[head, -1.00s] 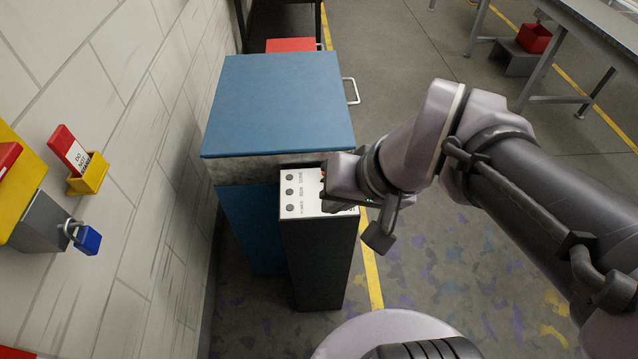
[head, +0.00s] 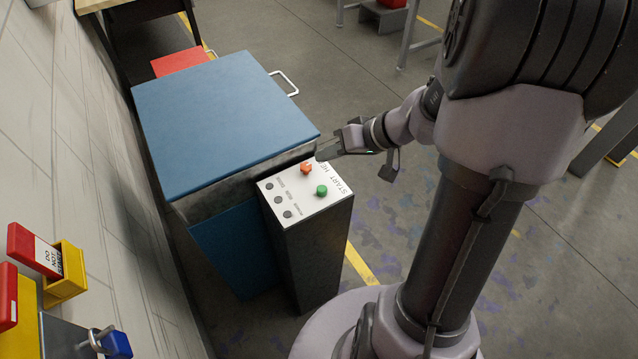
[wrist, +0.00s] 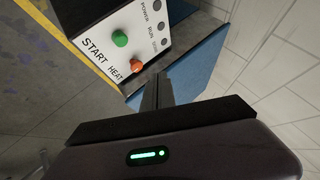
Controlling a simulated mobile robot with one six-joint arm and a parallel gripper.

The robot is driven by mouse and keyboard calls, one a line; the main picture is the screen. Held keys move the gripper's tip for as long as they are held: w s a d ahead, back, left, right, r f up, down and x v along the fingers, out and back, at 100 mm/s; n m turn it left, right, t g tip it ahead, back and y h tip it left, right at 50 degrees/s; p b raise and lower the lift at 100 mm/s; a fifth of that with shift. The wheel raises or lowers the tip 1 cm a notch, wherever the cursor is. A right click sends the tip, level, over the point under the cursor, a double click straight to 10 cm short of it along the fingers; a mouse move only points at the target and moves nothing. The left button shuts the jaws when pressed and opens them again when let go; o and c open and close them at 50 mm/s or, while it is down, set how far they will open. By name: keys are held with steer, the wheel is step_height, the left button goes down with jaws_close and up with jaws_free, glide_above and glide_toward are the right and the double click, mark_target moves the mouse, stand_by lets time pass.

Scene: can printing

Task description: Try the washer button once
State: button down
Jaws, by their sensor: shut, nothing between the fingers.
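The washer has a blue lid (head: 225,115), which is down. Beside it stands a dark control post (head: 310,245) with a white top panel (head: 308,195). The panel carries a green button (head: 321,190) by the word START, an orange-red button (head: 306,169) by the word HEAT, and dark round indicators labelled POWER, RUN and one I cannot read. The green button (wrist: 120,38) and orange button (wrist: 137,66) also show in the wrist view. My gripper (head: 322,153) is shut and empty, at the panel's far edge near the orange button. I cannot tell whether it touches anything.
A yellow holder (head: 65,275) with a red tag (head: 35,250) and a blue padlock (head: 116,344) are on the left wall. A red box (head: 180,61) lies behind the washer.

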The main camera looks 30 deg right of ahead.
steer(key=b, duration=0.4)
glide_above(318, 187)
steer(key=s+d, duration=0.1)
steer(key=s, duration=0.1)
step_height(318, 187, down, 7)
steer(key=shift+w+d+f, duration=0.15)
steer(key=shift+f, duration=0.05)
steer(key=shift+f+b, duration=0.65)
steer(key=shift+b, duration=0.15)
steer(key=shift+f, duration=0.15)
stand_by(0.7)
steer(key=shift+f+b, duration=0.3)
steer(key=shift+b, duration=0.6)
steer(key=shift+f+b, duration=0.8)
steer(key=shift+b, duration=0.3)
stand_by(0.5)
stand_by(0.3)
steer(key=shift+r+p, duration=0.65)
steer(key=shift+r, duration=0.65)
steer(key=shift+r+p, duration=1.25)
steer(key=shift+r, duration=1.2)
